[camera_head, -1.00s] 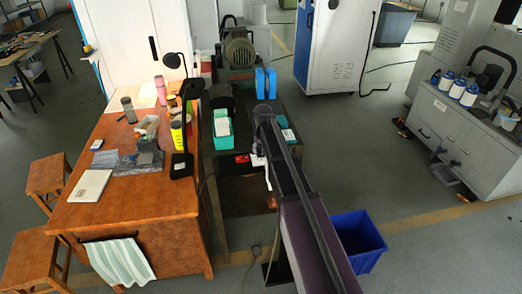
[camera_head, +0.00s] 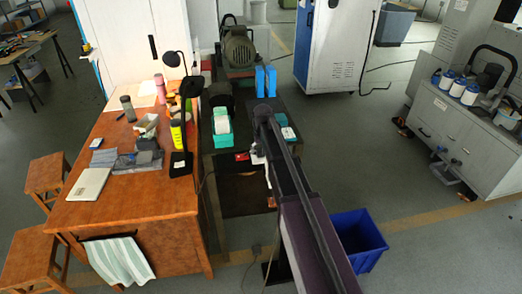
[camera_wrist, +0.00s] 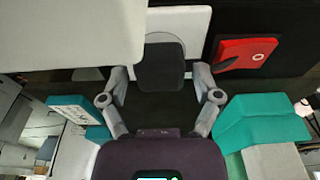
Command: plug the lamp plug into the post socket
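My gripper (camera_wrist: 161,78) shows in the wrist view, with one finger on each side of a dark grey rounded block, which looks like the lamp plug (camera_wrist: 162,66). The fingers appear closed on its sides. A white square plate (camera_wrist: 197,20), which looks like the post socket, lies just beyond the plug. The plug covers part of it, so I cannot tell whether they touch. In the head view my arm hides the gripper and plug. The black desk lamp (camera_head: 187,110) stands upright at the right edge of the wooden desk (camera_head: 150,205).
A red item (camera_wrist: 245,53) lies right of the plate in the wrist view. A pale panel (camera_wrist: 70,35) fills the upper left. Teal bins (camera_wrist: 262,122) flank my gripper. A blue crate (camera_head: 358,240) stands on the floor right of my arm.

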